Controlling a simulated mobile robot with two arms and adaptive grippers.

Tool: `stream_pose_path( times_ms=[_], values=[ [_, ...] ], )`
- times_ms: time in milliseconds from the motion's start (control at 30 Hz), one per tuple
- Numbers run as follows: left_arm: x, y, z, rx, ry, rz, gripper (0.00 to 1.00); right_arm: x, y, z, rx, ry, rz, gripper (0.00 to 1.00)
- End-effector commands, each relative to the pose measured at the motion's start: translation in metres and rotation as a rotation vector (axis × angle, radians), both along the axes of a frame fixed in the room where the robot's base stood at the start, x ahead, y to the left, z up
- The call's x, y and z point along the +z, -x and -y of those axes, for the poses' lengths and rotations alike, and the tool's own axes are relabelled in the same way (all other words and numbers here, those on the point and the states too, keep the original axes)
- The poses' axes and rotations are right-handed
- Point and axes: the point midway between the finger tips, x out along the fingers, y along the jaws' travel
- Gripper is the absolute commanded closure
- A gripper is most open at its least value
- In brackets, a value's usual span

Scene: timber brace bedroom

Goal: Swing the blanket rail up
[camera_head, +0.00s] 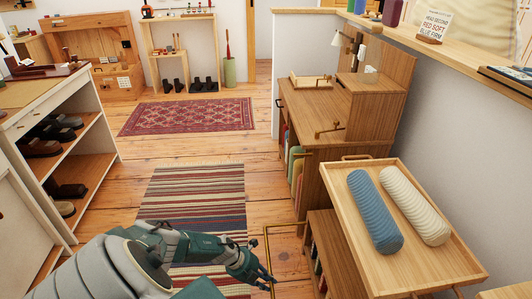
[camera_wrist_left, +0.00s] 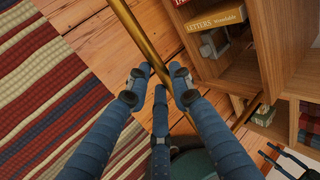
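The blanket rail is a thin brass bar (camera_head: 284,226) beside the low wooden bookcase in the head view. It bends at a corner and runs down toward my left gripper (camera_head: 266,281). In the left wrist view the rail (camera_wrist_left: 135,30) crosses diagonally from the top and passes between the spread fingertips of the left gripper (camera_wrist_left: 160,75). The fingers stand apart on either side of the bar. Whether any finger touches it, I cannot tell. Part of the rail is hidden behind the right-hand finger.
A wooden tray (camera_head: 356,217) with a blue roll (camera_head: 375,212) and a cream roll (camera_head: 414,205) rests above the bookcase (camera_head: 335,245). A striped rug (camera_head: 195,195) lies left of the rail. A shoe shelf (camera_head: 90,135) stands at the left. Floor between is clear.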

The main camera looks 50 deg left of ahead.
Motion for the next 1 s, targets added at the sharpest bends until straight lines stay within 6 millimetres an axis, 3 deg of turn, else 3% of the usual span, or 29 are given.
stream_pose_path(
  times_ms=[33, 100, 533, 767, 1000],
  values=[
    [0.010, -0.019, 0.017, 0.001, 0.034, 0.031, 0.69, 0.000, 0.000, 0.000, 0.000, 0.000, 0.000, 0.60],
    [0.010, -0.019, 0.017, 0.001, 0.034, 0.031, 0.61, 0.000, 0.000, 0.000, 0.000, 0.000, 0.000, 0.60],
    [0.012, -0.018, 0.016, 0.001, 0.033, 0.030, 0.61, 0.000, 0.002, -0.002, 0.002, -0.002, -0.003, 0.60],
    [0.030, -0.008, 0.005, 0.002, 0.030, 0.027, 0.61, 0.001, 0.001, -0.001, 0.001, -0.002, -0.001, 0.60],
    [0.065, 0.018, -0.017, 0.000, 0.016, 0.019, 0.61, 0.001, 0.001, -0.001, 0.001, -0.001, 0.000, 0.60]
  ],
)
